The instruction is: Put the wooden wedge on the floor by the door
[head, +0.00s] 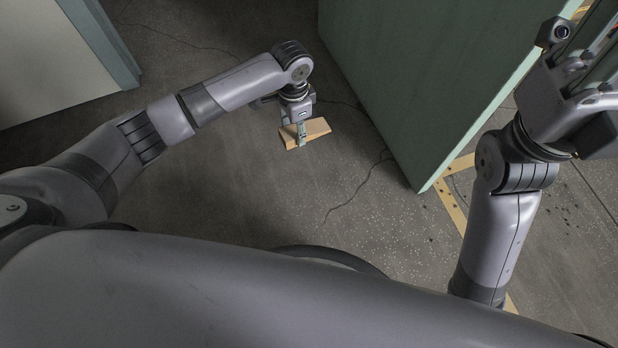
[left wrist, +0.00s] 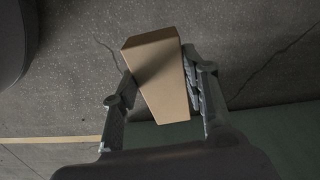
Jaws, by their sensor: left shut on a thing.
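The wooden wedge (head: 315,130) is a light tan block in my left gripper (head: 300,132), which is shut on it. In the left wrist view the wedge (left wrist: 158,75) sits between the two fingers of the left gripper (left wrist: 160,85), its wide end away from the palm. The green door (head: 415,75) stands to the right of the wedge in the head view, with a gap between them. I cannot tell how high the wedge is above the floor (head: 270,190). My right gripper (head: 590,60) is at the upper right, partly cut off, and its fingers are unclear.
A pale panel with a green frame (head: 110,45) stands at the upper left. A tan strip (head: 450,205) is on the floor by the door's lower corner, with dark specks nearby. Thin cracks run over the floor. The floor between the wedge and my body is clear.

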